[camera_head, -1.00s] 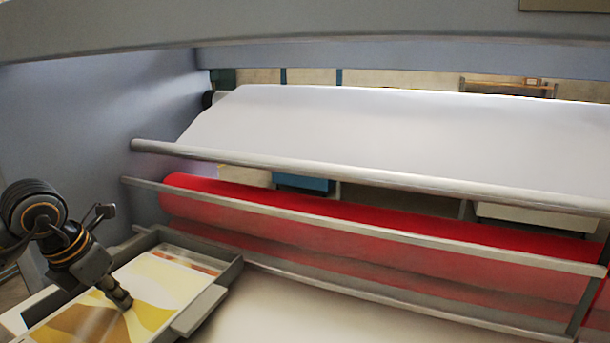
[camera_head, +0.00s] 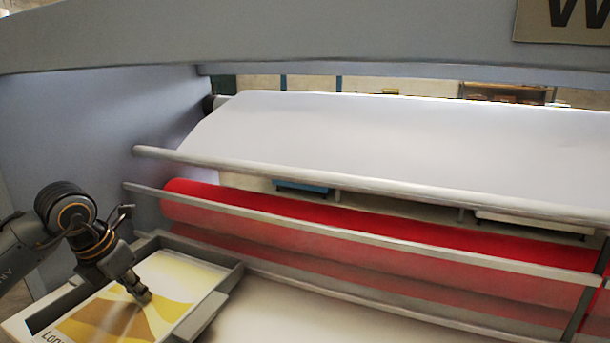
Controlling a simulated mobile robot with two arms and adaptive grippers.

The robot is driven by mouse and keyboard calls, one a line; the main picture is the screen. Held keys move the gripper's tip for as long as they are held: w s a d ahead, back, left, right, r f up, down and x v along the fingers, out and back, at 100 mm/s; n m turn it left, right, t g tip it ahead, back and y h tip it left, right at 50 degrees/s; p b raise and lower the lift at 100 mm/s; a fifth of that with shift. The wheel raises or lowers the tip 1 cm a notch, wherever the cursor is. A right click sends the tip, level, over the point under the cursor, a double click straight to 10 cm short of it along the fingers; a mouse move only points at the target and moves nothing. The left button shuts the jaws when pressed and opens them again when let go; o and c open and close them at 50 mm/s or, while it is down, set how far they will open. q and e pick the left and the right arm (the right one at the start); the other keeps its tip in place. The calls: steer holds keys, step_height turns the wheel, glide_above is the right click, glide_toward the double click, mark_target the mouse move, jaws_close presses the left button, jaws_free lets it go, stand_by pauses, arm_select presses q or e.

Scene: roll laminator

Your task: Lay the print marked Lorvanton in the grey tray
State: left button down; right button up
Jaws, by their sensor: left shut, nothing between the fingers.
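The print (camera_head: 190,284), yellow, white and brown, lies in the grey tray (camera_head: 222,283) at the lower left. Dark lettering beginning "Lo" shows at its near left corner; the rest is cut off by the picture's bottom edge. My left gripper (camera_head: 146,297) is shut with nothing held. It points down over the print, its tips at or just above the sheet; I cannot tell whether they touch. The gripper hides part of the print. My right gripper is out of view.
A red roll (camera_head: 330,228) lies behind metal bars (camera_head: 370,185), below a wide white sheet (camera_head: 400,125). A grey side wall (camera_head: 100,130) stands close on the left. The pale flat surface (camera_head: 290,315) right of the tray is clear.

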arm_select(q)
steer(key=shift+w+f, duration=0.1)
steer(key=shift+w, duration=0.05)
steer(key=shift+w+d, duration=0.15)
steer(key=shift+w, duration=0.25)
steer(key=shift+p, duration=0.3)
steer(key=shift+r+p, duration=0.7)
steer(key=shift+r, duration=0.35)
steer(key=shift+r+p, duration=1.9)
steer(key=shift+r, duration=0.65)
steer(key=shift+f, duration=0.1)
